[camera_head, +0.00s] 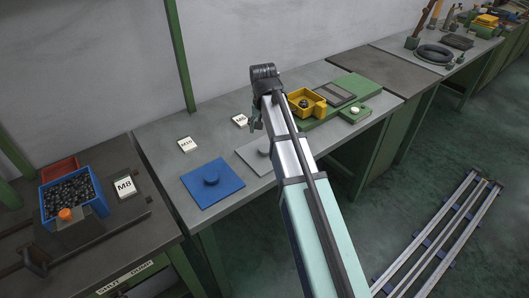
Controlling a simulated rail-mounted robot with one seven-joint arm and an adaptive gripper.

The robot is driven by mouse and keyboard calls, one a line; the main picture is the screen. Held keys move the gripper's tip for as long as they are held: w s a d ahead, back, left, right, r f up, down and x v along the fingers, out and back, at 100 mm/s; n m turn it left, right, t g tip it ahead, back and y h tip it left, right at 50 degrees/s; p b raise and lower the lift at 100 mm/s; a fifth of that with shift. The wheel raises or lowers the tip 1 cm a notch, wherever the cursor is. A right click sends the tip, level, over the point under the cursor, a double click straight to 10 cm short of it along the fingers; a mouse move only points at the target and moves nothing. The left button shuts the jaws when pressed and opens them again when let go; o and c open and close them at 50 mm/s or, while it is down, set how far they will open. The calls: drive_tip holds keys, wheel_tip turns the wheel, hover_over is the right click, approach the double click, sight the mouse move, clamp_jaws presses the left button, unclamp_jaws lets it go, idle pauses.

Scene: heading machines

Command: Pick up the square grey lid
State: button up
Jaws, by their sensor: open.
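The square grey lid (247,156) lies flat on the grey workbench near the middle of the view. It has a round knob (264,148), and my arm hides its right part. A square blue lid (226,190) with a round knob lies to its left. My gripper (256,126) is small in the view, past the grey lid toward the wall and partly behind my arm. It is open, and I see nothing held in it. Its height above the bench is hard to tell.
White cards (187,144) stand or lie behind the lids. A yellow bin (304,103) and a green fixture (352,88) are to the right. A blue bin of dark parts (70,194) stands on the left bench. The bench between the cards and the blue lid is clear.

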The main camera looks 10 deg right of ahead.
hover_over(265, 148)
drive_tip(key=f, duration=0.4)
drive_tip(key=shift+s+f+p, duration=0.2)
drive_tip(key=shift+s+p, duration=0.05)
drive_tip(key=shift+p, duration=0.15)
drive_tip(key=shift+a+f+p, duration=0.1)
drive_tip(key=shift+f+p, duration=0.7)
drive_tip(key=shift+f, duration=1)
drive_tip(key=shift+w+f, duration=0.2)
drive_tip(key=shift+f, duration=0.65)
drive_tip(key=c, duration=1.3)
